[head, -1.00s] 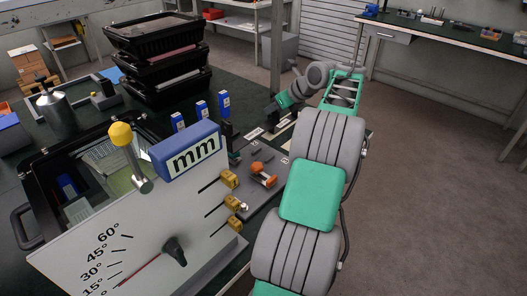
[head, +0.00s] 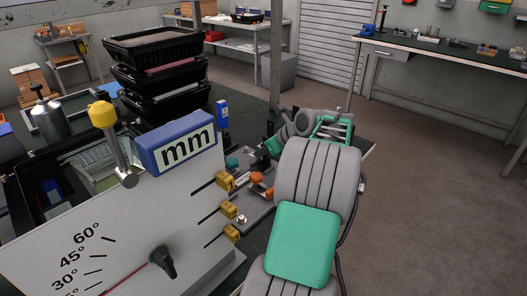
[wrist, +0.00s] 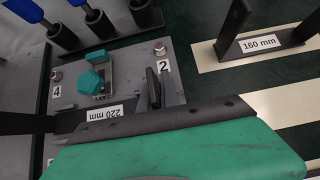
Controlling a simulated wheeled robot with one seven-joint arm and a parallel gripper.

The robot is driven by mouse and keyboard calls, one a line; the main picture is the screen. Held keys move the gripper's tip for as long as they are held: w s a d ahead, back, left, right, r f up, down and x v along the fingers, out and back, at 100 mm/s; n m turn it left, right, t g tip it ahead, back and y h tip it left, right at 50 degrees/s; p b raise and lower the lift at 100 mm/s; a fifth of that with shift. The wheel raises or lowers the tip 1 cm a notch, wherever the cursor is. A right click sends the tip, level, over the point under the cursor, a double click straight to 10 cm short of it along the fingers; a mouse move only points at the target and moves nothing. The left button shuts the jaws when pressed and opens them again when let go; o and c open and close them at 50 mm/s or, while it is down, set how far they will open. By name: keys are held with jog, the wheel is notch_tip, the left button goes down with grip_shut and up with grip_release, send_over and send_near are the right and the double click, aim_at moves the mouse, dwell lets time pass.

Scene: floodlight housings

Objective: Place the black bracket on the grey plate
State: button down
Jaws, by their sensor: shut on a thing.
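In the wrist view, a black bracket (wrist: 68,117) labelled 220 mm lies across the grey plate (wrist: 125,75), with an upright tab at its right end. My gripper (wrist: 150,120) is shut on it; its fingertips are mostly hidden behind the green and black hand. The plate carries a teal knob, bolts and the numbers 4 and 2. I cannot tell whether the bracket touches the plate. In the head view my gripper (head: 272,145) is small beyond the white dial panel, near the plate (head: 250,185), and the bracket cannot be made out.
Another black bracket (wrist: 268,47), labelled 160 mm, stands on a cream strip at right. Blue-handled tools (wrist: 97,18) stand at the plate's upper left. In the head view, the white dial panel (head: 120,220) with yellow clamps blocks the near side. Stacked black trays (head: 160,75) stand behind.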

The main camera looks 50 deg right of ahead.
jog(key=c, duration=1.6)
grip_release()
jog(key=p+v, duration=0.3)
jog(key=v, duration=0.9)
jog(key=shift+r, duration=0.15)
jog(key=shift+a, duration=0.1)
